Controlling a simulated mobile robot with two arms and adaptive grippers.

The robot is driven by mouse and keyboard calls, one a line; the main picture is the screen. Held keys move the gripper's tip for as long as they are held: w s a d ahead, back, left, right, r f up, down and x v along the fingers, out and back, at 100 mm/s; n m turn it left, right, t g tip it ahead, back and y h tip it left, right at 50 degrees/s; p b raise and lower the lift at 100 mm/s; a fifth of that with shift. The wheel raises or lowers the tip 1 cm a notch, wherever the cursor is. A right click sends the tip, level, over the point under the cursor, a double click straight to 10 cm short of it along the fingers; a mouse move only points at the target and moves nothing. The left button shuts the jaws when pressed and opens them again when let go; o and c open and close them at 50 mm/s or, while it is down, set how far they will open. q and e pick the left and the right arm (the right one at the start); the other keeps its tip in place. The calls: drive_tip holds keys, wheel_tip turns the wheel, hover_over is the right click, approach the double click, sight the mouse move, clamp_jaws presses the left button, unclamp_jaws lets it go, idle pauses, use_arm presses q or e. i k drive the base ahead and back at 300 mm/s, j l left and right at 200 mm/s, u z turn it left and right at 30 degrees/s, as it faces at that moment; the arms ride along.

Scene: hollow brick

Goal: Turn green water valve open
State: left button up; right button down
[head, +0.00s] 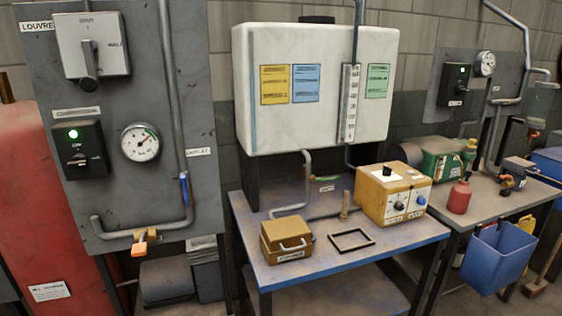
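A small green lever handle (326,179) sits on the thin pipework under the white water tank (310,90), behind the middle table. It lies roughly level; a label or tag may be part of it, too small to tell. A grey pipe (306,180) comes down from the tank just left of it and bends toward the table. A clear sight gauge with a scale (349,105) stands on the tank's front. Neither of my grippers is in view.
The blue-topped table (350,247) carries a brown box (287,238), a black frame (351,240) and a yellow control box (393,193). A grey panel (120,30) with a gauge and an orange-handled valve (140,244) stands left. A blue bin (497,257) hangs right.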

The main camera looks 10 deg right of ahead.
sight(328, 179)
drive_tip(key=i+l+u, duration=0.1)
drive_tip(key=l, duration=0.25)
drive_tip(key=i+l+u, duration=0.1)
drive_tip(key=l, duration=0.25)
drive_tip(key=i+l+u, duration=0.1)
drive_tip(key=i+l, duration=0.15)
drive_tip(key=i+l+u, duration=0.1)
drive_tip(key=l, duration=0.4)
drive_tip(key=i+l+u, duration=0.1)
drive_tip(key=l, duration=0.25)
